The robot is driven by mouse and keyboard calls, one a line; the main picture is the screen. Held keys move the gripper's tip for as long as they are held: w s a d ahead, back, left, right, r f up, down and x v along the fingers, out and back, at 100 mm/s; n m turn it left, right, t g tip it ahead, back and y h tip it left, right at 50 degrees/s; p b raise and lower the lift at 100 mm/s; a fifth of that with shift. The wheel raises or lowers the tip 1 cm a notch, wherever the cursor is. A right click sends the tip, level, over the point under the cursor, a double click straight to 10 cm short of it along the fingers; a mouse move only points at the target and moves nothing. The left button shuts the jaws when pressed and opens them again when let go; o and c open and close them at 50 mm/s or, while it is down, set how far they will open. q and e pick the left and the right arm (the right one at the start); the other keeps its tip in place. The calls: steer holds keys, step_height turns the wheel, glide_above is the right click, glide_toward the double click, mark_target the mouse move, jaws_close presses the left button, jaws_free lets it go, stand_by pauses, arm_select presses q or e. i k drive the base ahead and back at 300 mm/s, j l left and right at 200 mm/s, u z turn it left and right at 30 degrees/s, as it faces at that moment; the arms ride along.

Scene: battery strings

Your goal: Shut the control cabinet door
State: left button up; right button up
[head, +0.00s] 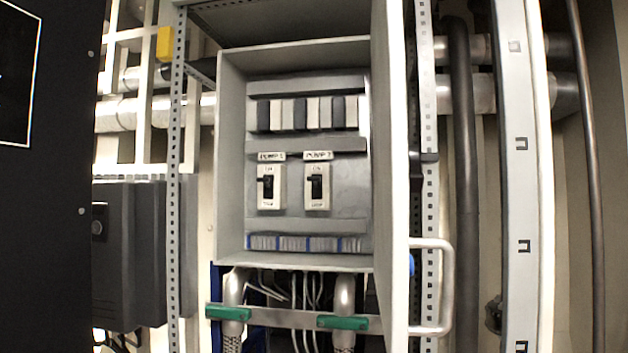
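The control cabinet (228,160) stands open in the middle of the head view. Its pale door (391,180) is swung out on the right side and seen nearly edge-on. A silver bar handle (446,290) sticks out from the door's right face, low down. Inside the cabinet are two switches under labels that seem to read PUMP 1 (271,187) and PUMP 2 (317,187). A row of dark and light modules (307,114) is above them and a terminal strip (305,243) below. Neither gripper shows in the head view.
A large black panel (45,220) fills the left edge. A dark grey box (130,250) is beside it. Perforated posts (174,200) and pipes (463,150) stand on both sides. Pipes with green clamps (343,322) and loose wires run below the cabinet.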

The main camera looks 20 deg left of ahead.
mark_target(392, 241)
steer(key=i+l+u, duration=0.15)
steer(key=l+u, duration=0.3)
steer(key=i+l+u, duration=0.1)
steer(key=l+u, duration=0.4)
steer(key=j, duration=0.1)
